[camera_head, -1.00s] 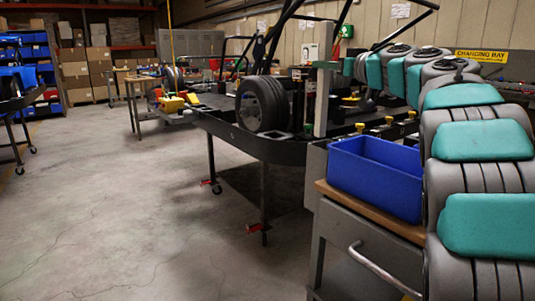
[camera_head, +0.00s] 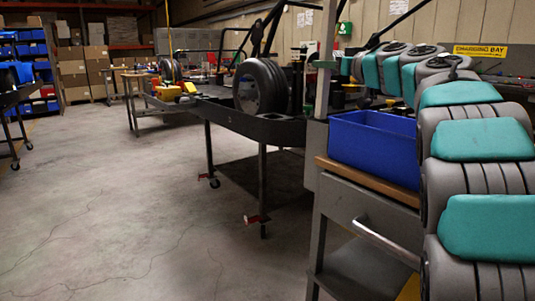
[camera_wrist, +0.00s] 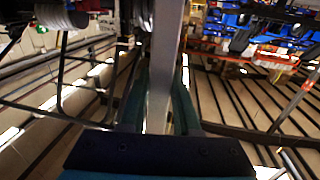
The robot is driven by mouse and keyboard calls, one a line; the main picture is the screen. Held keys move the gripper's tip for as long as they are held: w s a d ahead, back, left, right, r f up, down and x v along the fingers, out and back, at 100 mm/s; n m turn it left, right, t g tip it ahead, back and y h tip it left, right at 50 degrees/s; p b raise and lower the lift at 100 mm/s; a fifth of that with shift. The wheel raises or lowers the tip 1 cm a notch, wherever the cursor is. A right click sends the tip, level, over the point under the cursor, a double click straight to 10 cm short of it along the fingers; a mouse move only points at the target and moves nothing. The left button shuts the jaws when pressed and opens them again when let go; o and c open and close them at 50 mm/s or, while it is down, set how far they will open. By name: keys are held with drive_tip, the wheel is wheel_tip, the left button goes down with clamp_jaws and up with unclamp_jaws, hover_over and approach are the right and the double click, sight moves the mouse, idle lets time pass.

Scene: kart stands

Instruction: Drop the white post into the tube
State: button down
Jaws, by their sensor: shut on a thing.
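The white post (camera_head: 328,30) is a pale upright bar at the upper middle of the head view. My gripper (camera_head: 327,64) is shut on it and holds it upright. In the wrist view the post (camera_wrist: 165,55) runs between the two dark green fingers of my gripper (camera_wrist: 162,85). The post's lower part shows in front of the kart stand's near end, and I cannot tell how far above the stand it is. I cannot make out the tube in either view.
A dark kart stand (camera_head: 285,130) on legs carries a black tyre (camera_head: 258,88). A blue bin (camera_head: 375,150) stands on a grey wood-topped cart (camera_head: 365,190) at right, below my arm. The concrete floor (camera_head: 120,210) at left is clear.

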drive_tip(key=shift+w+f, duration=0.15)
drive_tip(key=shift+f, duration=0.5)
drive_tip(key=c, duration=1)
unclamp_jaws()
drive_tip(key=shift+w, duration=0.1)
drive_tip(key=o, duration=0.5)
drive_tip(key=shift+r, duration=0.3)
drive_tip(key=shift+c, duration=0.2)
